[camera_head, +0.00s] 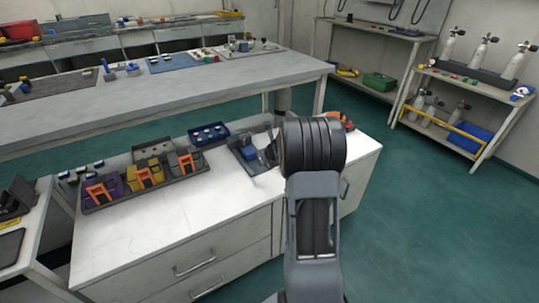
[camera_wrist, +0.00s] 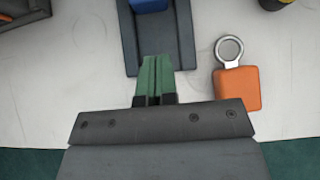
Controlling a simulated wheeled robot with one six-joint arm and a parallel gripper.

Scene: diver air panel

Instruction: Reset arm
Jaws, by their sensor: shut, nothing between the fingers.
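My gripper (camera_wrist: 153,82) shows in the wrist view with its two green fingers closed together and empty. It hovers above the white cabinet top, with the fingertips over the near end of a dark tray (camera_wrist: 181,52) in the picture. A blue block (camera_wrist: 148,4) sits in that tray at the top edge of the view. An orange tag with a metal ring (camera_wrist: 237,88) lies on the white surface to the right of the fingers, apart from them. In the head view my arm reaches over the right end of the cabinet and hides the gripper.
The white cabinet (camera_head: 160,225) carries a dark tray (camera_head: 140,192) of coloured boxes with orange handles and a blue rack (camera_head: 208,134). A long grey workbench (camera_head: 180,95) stands behind. Gas cylinders (camera_head: 483,52) stand on a shelf at right. Green floor lies clear between.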

